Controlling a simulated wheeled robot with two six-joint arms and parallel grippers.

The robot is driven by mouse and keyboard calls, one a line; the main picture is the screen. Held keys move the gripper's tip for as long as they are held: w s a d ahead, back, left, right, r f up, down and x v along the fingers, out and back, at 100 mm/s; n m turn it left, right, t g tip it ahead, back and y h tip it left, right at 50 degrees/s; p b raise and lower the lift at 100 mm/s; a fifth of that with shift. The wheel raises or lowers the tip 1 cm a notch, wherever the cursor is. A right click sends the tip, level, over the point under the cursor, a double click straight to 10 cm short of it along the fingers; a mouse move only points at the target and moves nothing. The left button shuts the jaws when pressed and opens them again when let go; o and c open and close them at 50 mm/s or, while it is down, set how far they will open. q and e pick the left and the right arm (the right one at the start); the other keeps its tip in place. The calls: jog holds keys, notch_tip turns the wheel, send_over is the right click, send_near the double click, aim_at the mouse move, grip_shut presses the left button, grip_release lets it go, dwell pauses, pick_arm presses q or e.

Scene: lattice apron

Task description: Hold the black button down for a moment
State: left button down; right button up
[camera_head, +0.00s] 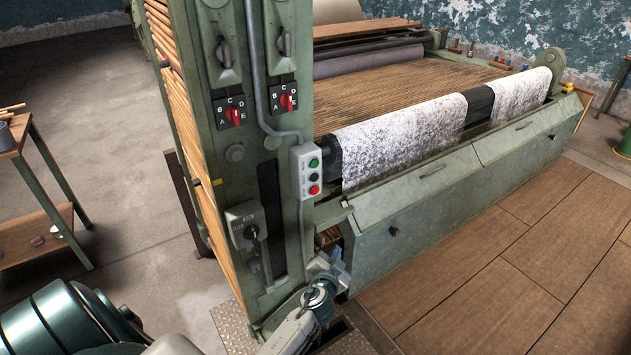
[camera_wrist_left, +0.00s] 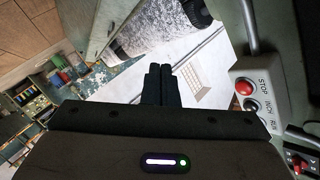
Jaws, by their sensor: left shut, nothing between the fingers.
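A pale grey control box (camera_head: 304,171) is mounted on the green machine post. It carries a green button (camera_head: 314,163) on top, a small dark button (camera_head: 314,176) in the middle and a red button (camera_head: 314,190) at the bottom. In the left wrist view the box (camera_wrist_left: 258,95) is at the right, with the red STOP button (camera_wrist_left: 243,88) and the black button (camera_wrist_left: 251,104) by the word INCH. My left gripper (camera_head: 331,262) is below the box, shut and empty. Its fingertips (camera_wrist_left: 160,72) are left of the box in the wrist view, apart from the buttons.
Two red rotary switches (camera_head: 233,114) and a lever switch box (camera_head: 245,226) are on the same post. A grey conduit (camera_head: 262,90) runs to the control box. The machine's green front panel (camera_head: 440,205) and patterned cloth roll (camera_head: 400,135) lie right. A wooden bench (camera_head: 22,225) stands left.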

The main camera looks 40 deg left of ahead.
aim_at(314, 177)
pick_arm(q)
notch_tip(314, 177, up, 16)
jog(key=w+t+y, duration=0.1)
jog(key=t+y, duration=0.1)
jog(key=t, duration=0.1)
jog(key=shift+w+a+r+n, duration=0.15)
jog(key=shift+w+a+n, duration=0.05)
jog(key=shift+w+n, duration=0.1)
jog(key=w+a, duration=0.3)
jog(key=a, duration=0.5)
jog(key=shift+w, duration=0.2)
jog(key=shift+a, duration=0.1)
jog(key=shift+a, duration=0.15)
dwell(1.4)
